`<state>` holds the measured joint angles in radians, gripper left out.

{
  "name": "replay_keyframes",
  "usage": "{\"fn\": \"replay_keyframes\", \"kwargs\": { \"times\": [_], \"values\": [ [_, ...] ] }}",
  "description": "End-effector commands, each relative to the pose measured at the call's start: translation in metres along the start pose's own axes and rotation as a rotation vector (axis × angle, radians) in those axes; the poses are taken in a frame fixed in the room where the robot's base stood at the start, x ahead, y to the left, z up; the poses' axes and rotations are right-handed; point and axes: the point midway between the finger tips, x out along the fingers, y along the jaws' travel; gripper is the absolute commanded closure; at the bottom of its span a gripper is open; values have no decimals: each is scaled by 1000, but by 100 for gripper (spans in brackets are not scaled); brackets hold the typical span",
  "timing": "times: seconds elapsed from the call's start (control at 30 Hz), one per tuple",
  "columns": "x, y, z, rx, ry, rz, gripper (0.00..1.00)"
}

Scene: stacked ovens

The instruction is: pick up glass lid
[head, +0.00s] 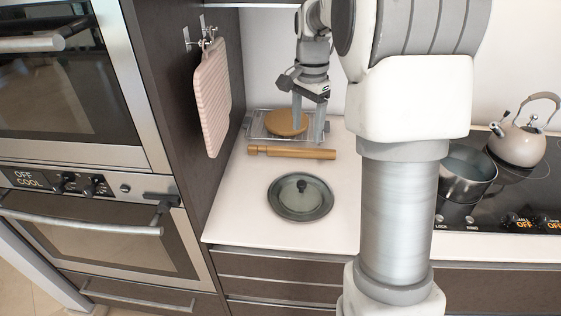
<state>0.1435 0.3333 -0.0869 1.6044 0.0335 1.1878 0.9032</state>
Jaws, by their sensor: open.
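The glass lid (288,207) is a round, grey-green disc with a dark knob at its centre. It lies flat on the white counter, knob up, near the front edge. My gripper (310,130) is open and points down at the back of the counter, behind the lid and apart from it. Its fingers are above or beside a wire rack that bears a round wooden piece; I cannot tell whether they touch it. My own arm covers the counter to the right of the lid.
A wooden rolling pin (292,152) lies between the lid and the wire rack (257,129) with the round wooden piece (287,123). A pink board (213,98) hangs on the left panel. Stacked ovens (92,215) stand left. A pot (466,172) and kettle (519,142) sit on the cooktop.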

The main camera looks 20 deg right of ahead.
Motion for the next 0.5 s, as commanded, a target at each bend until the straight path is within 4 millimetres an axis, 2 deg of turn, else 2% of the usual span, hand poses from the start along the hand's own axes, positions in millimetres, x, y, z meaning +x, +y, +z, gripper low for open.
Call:
{"fn": "replay_keyframes", "kwargs": {
  "times": [0.23,0.5],
  "values": [
    [25,-4,-8,45,-11,20,30],
    [84,-3,-6,43,-11,20,30]
  ]
}}
